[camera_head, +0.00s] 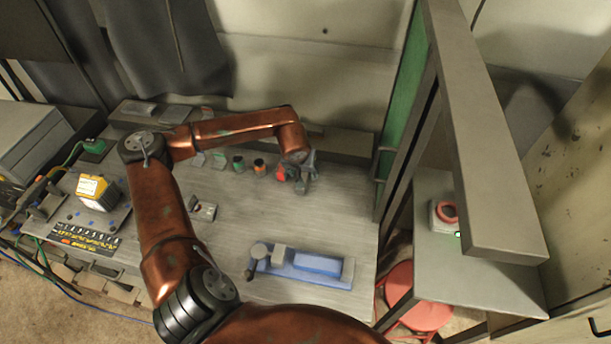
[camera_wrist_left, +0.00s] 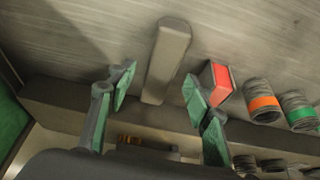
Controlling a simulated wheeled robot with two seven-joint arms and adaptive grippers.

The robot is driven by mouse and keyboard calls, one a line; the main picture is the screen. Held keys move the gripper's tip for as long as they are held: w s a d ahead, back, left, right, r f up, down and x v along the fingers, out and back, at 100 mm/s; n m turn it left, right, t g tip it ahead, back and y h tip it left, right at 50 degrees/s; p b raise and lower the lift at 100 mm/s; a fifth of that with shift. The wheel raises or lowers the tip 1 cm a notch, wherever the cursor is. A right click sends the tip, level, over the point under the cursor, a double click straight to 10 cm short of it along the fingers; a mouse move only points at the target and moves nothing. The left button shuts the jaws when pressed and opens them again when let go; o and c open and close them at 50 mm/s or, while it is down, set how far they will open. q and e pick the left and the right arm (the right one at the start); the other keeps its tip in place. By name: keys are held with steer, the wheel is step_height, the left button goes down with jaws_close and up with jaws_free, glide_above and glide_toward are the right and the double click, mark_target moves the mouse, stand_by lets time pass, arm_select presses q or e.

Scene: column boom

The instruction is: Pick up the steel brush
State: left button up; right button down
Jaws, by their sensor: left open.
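A long grey block (camera_wrist_left: 166,62), which looks like the steel brush, lies on the grey workbench between the spread fingers of my left gripper (camera_wrist_left: 158,105) in the left wrist view. Its bristles cannot be made out. My left gripper is open, with green pads on its fingers, and nothing is clasped. In the head view my left gripper (camera_head: 303,184) hangs over the back right of the workbench (camera_head: 270,215) and hides the brush there. My right gripper is not in view.
A red-faced block (camera_wrist_left: 221,80) lies close beside the right-hand finger. Rolls with an orange band (camera_wrist_left: 262,101) and a green band (camera_wrist_left: 298,111) stand further right. A blue tool (camera_head: 318,266) lies at the bench front. A green-edged panel (camera_head: 402,95) rises at the right.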

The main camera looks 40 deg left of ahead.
mark_target(304, 174)
arm_select(q)
steer(key=x, duration=0.3)
steer(key=shift+w, duration=0.1)
steer(key=shift+f, duration=0.2)
stand_by(0.3)
steer(key=shift+c, duration=0.4)
jaws_close()
